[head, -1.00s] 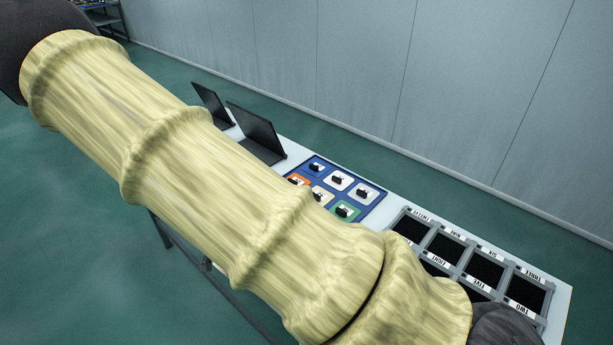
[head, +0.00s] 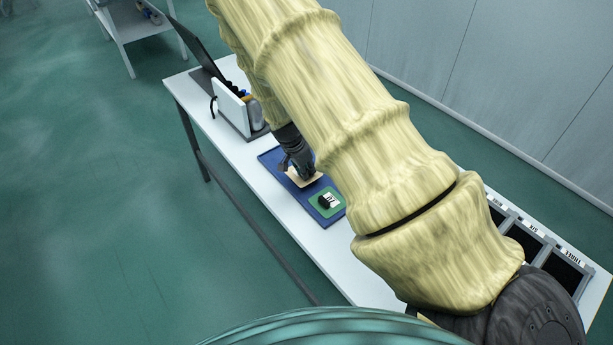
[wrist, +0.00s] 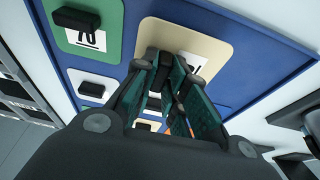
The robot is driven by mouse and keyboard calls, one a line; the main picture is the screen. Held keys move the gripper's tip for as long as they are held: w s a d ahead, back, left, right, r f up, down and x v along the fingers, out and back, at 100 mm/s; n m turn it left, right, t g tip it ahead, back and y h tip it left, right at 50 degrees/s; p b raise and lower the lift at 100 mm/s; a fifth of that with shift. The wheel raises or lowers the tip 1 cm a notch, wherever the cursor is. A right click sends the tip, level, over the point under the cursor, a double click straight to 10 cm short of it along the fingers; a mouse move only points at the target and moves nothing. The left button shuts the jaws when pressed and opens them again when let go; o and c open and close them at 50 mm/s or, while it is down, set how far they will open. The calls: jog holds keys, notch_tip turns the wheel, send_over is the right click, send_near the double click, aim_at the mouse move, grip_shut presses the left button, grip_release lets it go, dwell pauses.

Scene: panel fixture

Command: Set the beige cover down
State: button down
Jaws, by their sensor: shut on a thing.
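The beige cover (wrist: 222,48) is a square plate with a black handle and a white label with a dark mark. In the wrist view my gripper (wrist: 170,68) is shut on its handle. In the head view my gripper (head: 303,172) is over the blue panel (head: 271,157), with the beige cover (head: 300,180) at its fingertips. It lies at or just above the panel; I cannot tell whether it touches. My fingers hide part of the handle and label.
A green cover (head: 318,207) with a black handle sits beside it on the panel. A white cover (wrist: 78,78) lies near the green one. A white holder (head: 228,105) and dark upright screen stand at the left. Dark trays (head: 567,272) are at the right.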

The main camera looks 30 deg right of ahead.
jog(key=shift+d+f, duration=0.1)
jog(key=shift+d, duration=0.2)
jog(key=shift+w+f+b, duration=0.1)
jog(key=shift+f+b, duration=0.7)
jog(key=shift+f, duration=0.85)
jog(key=shift+f, duration=0.2)
jog(key=c, duration=1.5)
grip_release()
jog(key=shift+o, duration=0.2)
jog(key=shift+r, duration=0.3)
jog(key=b+v, duration=0.4)
jog(key=v, duration=0.8)
jog(key=shift+f, duration=0.1)
